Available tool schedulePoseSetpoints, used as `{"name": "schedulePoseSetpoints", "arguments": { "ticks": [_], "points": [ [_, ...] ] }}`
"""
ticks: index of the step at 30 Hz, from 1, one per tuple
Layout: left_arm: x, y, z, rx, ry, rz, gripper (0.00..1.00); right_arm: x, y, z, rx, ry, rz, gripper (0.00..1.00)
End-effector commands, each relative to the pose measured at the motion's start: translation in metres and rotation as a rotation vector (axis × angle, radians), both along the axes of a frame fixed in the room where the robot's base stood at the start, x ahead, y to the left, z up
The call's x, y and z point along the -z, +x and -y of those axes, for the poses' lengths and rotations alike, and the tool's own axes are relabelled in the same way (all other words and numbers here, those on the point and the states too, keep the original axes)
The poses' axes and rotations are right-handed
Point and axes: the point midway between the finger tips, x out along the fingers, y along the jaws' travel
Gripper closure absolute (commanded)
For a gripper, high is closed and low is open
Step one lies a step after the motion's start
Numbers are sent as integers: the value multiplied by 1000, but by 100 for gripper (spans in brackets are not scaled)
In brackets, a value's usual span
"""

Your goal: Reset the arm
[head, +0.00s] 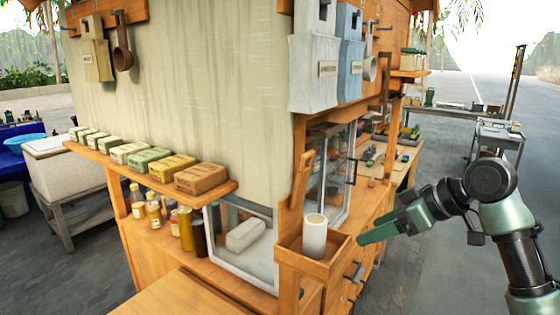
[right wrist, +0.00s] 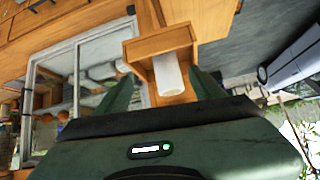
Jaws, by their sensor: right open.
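My right gripper (head: 380,222) is at the right of the head view, with its green fingers pointing left toward the stall's corner. It is open and empty. In the right wrist view the two fingers of the gripper (right wrist: 162,88) stand wide apart. A white cylinder (head: 314,238) stands upright in a small wooden box (head: 287,255) on the stall's corner, just left of the fingertips. In the right wrist view the cylinder (right wrist: 168,72) shows beyond and between the fingers, with no clear contact. My left gripper is not in view.
A wooden shelf (head: 225,188) holds a row of small boxes (head: 170,166). Bottles (head: 154,212) and a glass case (head: 240,262) are below it. Grey-white bags (head: 314,70) hang at the upper corner. Open pavement (head: 425,285) lies right of the stall, around my right arm.

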Motion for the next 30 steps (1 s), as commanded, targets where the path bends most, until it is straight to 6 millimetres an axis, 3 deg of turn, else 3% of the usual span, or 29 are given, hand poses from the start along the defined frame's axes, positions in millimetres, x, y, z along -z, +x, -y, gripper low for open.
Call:
{"name": "schedulePoseSetpoints", "arguments": {
  "ticks": [1,4,8,12,15,18,21,30],
  "points": [
    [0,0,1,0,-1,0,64,29,-5,-7,11,-15,-28,32],
    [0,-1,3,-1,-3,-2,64,91,-19,-17,54,-53,-82,32],
    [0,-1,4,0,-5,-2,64,176,-55,-30,129,-101,-150,32],
    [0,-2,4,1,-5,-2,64,249,-109,-37,222,-146,-215,32],
    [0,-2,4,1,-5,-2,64,289,-154,-38,297,-174,-260,32],
    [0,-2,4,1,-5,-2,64,317,-199,-35,376,-201,-297,32],
    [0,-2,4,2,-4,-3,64,332,-233,-29,442,-227,-324,32],
    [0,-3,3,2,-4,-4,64,348,-305,-12,583,-288,-380,32]
  ]
}}
